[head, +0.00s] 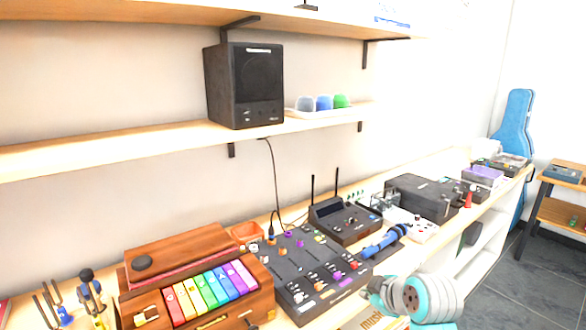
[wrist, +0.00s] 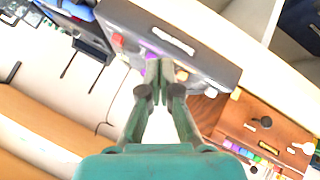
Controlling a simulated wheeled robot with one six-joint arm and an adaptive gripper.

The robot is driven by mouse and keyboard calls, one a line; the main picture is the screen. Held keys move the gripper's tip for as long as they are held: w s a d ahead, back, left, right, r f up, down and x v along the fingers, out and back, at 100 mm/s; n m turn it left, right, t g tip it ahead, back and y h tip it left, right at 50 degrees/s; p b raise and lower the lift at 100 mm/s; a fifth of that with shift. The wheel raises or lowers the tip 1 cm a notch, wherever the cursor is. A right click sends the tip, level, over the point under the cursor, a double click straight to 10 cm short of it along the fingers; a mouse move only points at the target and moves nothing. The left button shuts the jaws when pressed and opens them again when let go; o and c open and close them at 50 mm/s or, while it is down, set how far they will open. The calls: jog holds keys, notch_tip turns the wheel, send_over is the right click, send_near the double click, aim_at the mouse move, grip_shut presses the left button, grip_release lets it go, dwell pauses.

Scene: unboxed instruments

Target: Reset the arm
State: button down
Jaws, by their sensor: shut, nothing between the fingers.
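My gripper (wrist: 159,80) shows in the wrist view, with its two fingers together and nothing between them. Its tips overlap the dark mixer box (wrist: 190,45) in that picture; I cannot tell the gap between them. In the head view, part of my arm (head: 415,298) is at the lower right, in front of the bench, and the fingers cannot be made out there. The mixer box with coloured knobs (head: 312,272) stands on the bench to the left of my arm.
A wooden box with rainbow keys (head: 200,285) stands left of the mixer. A black device with antennas (head: 340,218), a blue cylinder (head: 383,243) and a dark case (head: 422,198) crowd the bench. A black speaker (head: 243,85) sits on the wall shelf. Grey floor is open at right.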

jog(key=s+f+m+t+h, duration=0.15)
jog(key=s+f+m, duration=0.35)
jog(key=s+f, duration=1.2)
jog(key=s+f+m+t, duration=0.1)
jog(key=s+f+m, duration=0.15)
jog(key=s, duration=0.45)
jog(key=s+f+m+t, duration=0.1)
jog(key=s+f, duration=0.2)
jog(key=s, duration=0.3)
jog(key=s+r+m, duration=0.1)
jog(key=s+r, duration=0.2)
jog(key=s, duration=0.4)
jog(key=s+r+m+t, duration=0.1)
jog(key=s+r, duration=0.2)
jog(key=s, duration=0.5)
jog(key=s+r+m+t+h, duration=0.1)
jog(key=s+r, duration=0.2)
jog(key=s, duration=0.4)
jog(key=shift+s+d+r, duration=0.25)
jog(key=shift+d+r, duration=0.15)
jog(key=c, duration=1.9)
grip_release()
